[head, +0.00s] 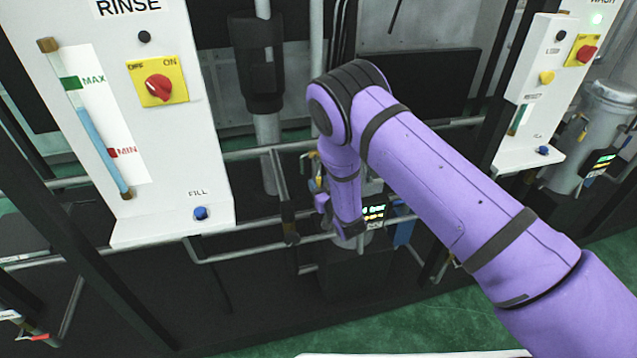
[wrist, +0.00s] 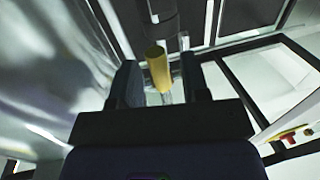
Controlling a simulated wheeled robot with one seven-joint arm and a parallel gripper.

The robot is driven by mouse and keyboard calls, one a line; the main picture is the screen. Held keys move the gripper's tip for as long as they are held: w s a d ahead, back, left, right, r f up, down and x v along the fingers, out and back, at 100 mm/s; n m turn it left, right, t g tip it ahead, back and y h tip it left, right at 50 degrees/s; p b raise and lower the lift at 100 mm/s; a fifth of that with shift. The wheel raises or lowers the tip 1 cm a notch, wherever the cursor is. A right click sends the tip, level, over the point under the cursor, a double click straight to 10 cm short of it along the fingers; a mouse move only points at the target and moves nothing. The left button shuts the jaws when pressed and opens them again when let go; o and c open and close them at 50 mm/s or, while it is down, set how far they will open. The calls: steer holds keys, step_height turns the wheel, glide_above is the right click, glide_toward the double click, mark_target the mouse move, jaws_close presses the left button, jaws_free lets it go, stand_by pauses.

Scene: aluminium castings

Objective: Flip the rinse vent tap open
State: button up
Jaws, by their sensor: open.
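In the wrist view my gripper (wrist: 161,78) is open, its two dark fingers spread at left and right. A yellow cylindrical piece (wrist: 157,70) shows between the fingers, with gaps on both sides; it looks like the handle of the vent tap, but no label shows. I cannot tell how far beyond the fingertips it lies. In the head view a bit of yellow (head: 317,164) shows just left of my purple forearm. My gripper is hidden there behind my arm, and the tap's body cannot be made out.
The white RINSE panel (head: 185,110) stands at left, with a red OFF/ON switch (head: 158,87), a level tube (head: 90,130) and a blue FILL knob (head: 201,213). Grey pipes (head: 240,253) cross below. The WASH panel (head: 540,90) stands at right.

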steer(key=shift+w+a, duration=0.25)
steer(key=shift+w, duration=0.25)
jaws_close()
